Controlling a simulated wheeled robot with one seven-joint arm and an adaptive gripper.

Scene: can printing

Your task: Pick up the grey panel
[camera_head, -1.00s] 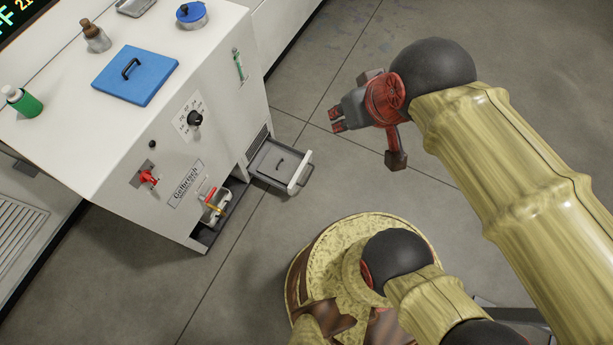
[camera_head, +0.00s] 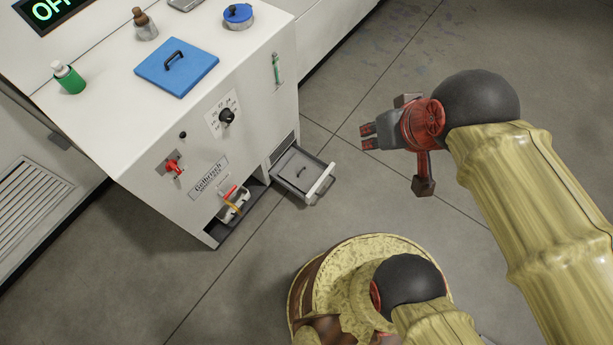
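The grey panel (camera_head: 298,171) is a flat plate with a small dark handle. It lies inside the pulled-out drawer (camera_head: 316,190) low on the front of the white machine. My gripper (camera_head: 364,137) is to the right of the drawer and apart from it, with its fingers pointing left. Its two fingertips show a gap with nothing between them.
The white machine (camera_head: 240,160) carries a blue panel with a black handle (camera_head: 177,67), a green bottle (camera_head: 69,78), a brown bottle (camera_head: 145,25) and a blue-lidded pot (camera_head: 238,15). An open bay (camera_head: 232,212) sits left of the drawer. The floor (camera_head: 400,215) around is clear.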

